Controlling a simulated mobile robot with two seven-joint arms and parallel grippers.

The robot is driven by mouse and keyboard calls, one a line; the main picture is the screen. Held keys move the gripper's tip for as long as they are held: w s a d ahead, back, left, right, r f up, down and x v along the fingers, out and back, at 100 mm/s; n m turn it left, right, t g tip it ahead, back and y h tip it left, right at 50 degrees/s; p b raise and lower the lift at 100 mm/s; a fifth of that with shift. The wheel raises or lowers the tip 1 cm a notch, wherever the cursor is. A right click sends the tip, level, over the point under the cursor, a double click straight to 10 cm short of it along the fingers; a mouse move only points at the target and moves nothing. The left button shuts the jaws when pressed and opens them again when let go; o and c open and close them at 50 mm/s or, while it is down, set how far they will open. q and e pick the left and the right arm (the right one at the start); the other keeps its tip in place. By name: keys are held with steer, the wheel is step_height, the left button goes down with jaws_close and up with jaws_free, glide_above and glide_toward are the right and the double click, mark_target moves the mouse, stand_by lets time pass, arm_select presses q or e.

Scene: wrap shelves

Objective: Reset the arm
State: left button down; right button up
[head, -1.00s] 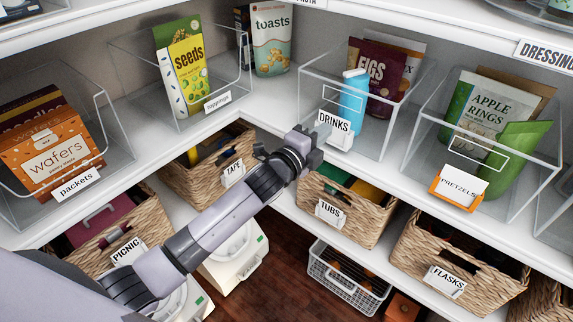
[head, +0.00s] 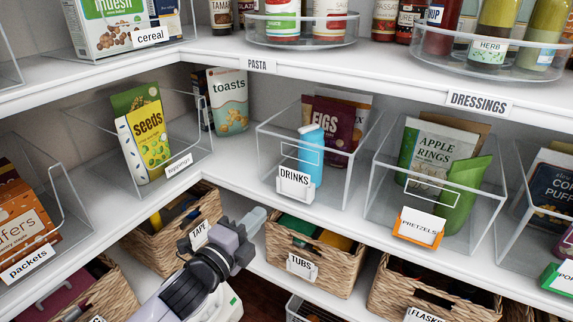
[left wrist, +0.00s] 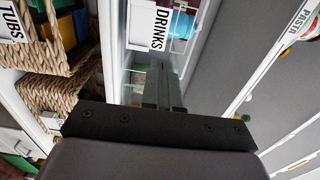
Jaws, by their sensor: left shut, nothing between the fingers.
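My left gripper (head: 249,222) is shut and empty. In the head view it is in front of the shelves, between the TAPE basket (head: 176,228) and the TUBS basket (head: 309,262). Its fingers also show in the left wrist view (left wrist: 161,80), closed together and pointing towards the clear bin (head: 318,180) labelled DRINKS. That bin holds a blue bottle (head: 310,157) and a FIGS packet (head: 334,130). My left arm comes in from the bottom of the head view. My right gripper is not in view.
Clear bins with a seeds packet (head: 145,143), an apple rings packet (head: 436,150) and a wafers box (head: 20,212) stand along the middle shelf. Round trays of bottles (head: 302,30) stand above. Woven baskets line the lower shelf, including FLASKS (head: 432,296).

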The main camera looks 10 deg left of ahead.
arm_select(q)
steer(key=s+a+f+n+g+y+p, duration=0.1)
steer(key=s+a+f+n+g+y, duration=0.1)
steer(key=s+f+n, duration=0.7)
steer(key=s+a+f+n+g+y+p, duration=0.1)
steer(key=s+a+f+n+g+y, duration=0.1)
steer(key=s+f+n, duration=0.8)
steer(key=s+a+f+g, duration=0.1)
steer(key=s+g, duration=0.1)
steer(key=s, duration=0.2)
steer(key=shift+s+a+f+n, duration=0.15)
steer(key=shift+n, duration=0.15)
